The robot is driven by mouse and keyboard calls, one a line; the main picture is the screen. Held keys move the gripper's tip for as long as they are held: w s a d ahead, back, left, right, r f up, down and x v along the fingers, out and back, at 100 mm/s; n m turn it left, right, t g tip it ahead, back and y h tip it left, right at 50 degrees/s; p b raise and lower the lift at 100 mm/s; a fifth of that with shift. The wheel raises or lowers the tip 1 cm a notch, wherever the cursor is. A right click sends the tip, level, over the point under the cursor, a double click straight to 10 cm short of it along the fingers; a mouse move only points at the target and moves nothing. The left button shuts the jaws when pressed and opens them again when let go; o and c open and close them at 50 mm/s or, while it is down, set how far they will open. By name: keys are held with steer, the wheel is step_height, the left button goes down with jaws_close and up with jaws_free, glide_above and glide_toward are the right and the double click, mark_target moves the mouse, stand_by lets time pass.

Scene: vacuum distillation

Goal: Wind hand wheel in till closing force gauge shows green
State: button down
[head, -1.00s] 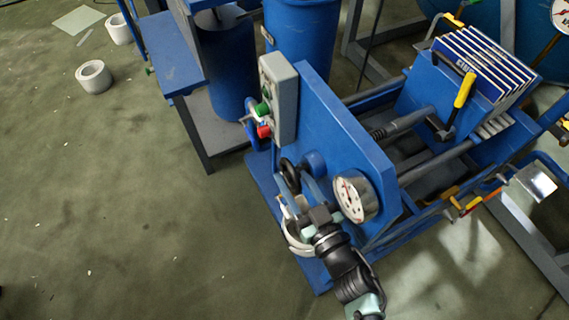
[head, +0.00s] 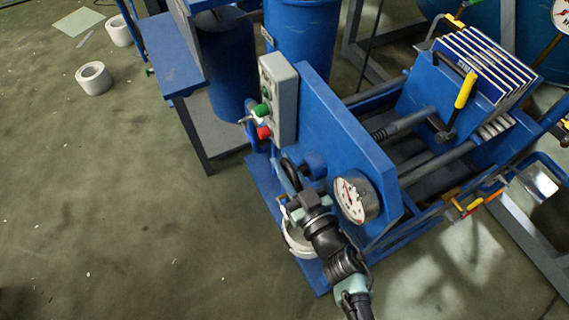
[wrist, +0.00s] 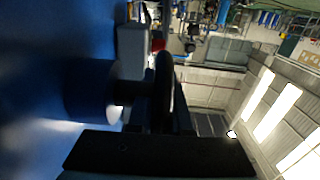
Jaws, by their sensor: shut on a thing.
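The dark hand wheel (head: 290,170) sits on the front of the blue press plate, mostly hidden behind my arm. In the wrist view its rim (wrist: 165,78) shows edge-on between my fingers, beside a blue round hub (wrist: 92,92). My gripper (wrist: 160,112) is shut on the rim; in the head view the gripper (head: 291,192) is partly hidden by my own wrist. The round closing force gauge (head: 352,199) has a white face and is right of the wheel. Its needle and any green zone are too small to read surely.
A grey box with green and red buttons (head: 279,98) is fixed on the plate's left edge. A white bucket (head: 298,240) stands below my wrist. Blue-and-white plates (head: 485,62) and a yellow-handled lever (head: 464,91) are farther right. Open floor lies at left.

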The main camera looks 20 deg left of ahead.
steer(key=shift+f+b, duration=0.2)
steer(key=shift+b, duration=0.5)
steer(key=shift+t+y+b, duration=0.3)
steer(key=shift+b, duration=0.7)
steer(key=shift+r+y, duration=0.3)
steer(key=c, duration=0.8)
jaws_free()
steer(key=shift+c, duration=0.2)
steer(key=shift+s+d, duration=0.1)
steer(key=shift+d, duration=0.05)
steer(key=v, duration=1.2)
steer(key=shift+s+d+f+p, duration=0.2)
steer(key=shift+s+p, duration=0.1)
steer(key=shift+p, duration=0.05)
